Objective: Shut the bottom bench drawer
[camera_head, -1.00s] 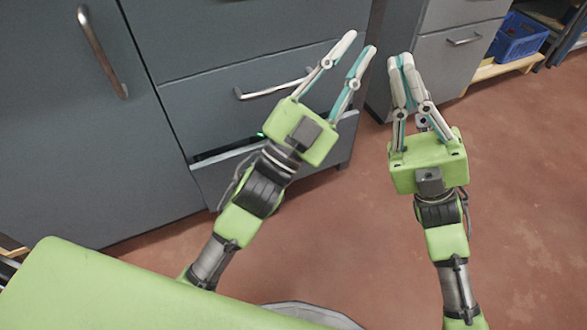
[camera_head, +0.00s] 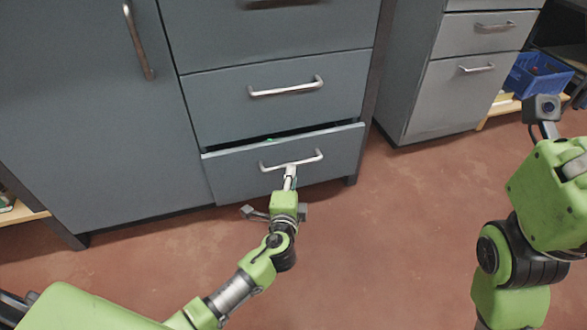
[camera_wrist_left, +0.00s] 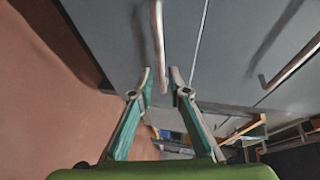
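The bottom bench drawer (camera_head: 235,168) is a grey-blue front under the bench, slightly pulled out, with a dark gap along its top edge. Its metal bar handle (camera_head: 315,157) is at the middle of the front. My left gripper (camera_head: 290,172) is at this handle. In the left wrist view, the left gripper's fingers (camera_wrist_left: 161,74) are apart, with the handle bar (camera_wrist_left: 157,35) just ahead between the tips; I cannot tell whether they touch it. My right gripper's green body (camera_head: 550,190) is at the right; its fingers do not show.
The closed drawer above (camera_head: 225,105) has its own handle. A closed cupboard door (camera_head: 85,110) is at the left. A grey drawer cabinet (camera_head: 450,105) and a blue crate (camera_head: 538,78) stand at the right. The red floor (camera_head: 390,220) before the drawer is clear.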

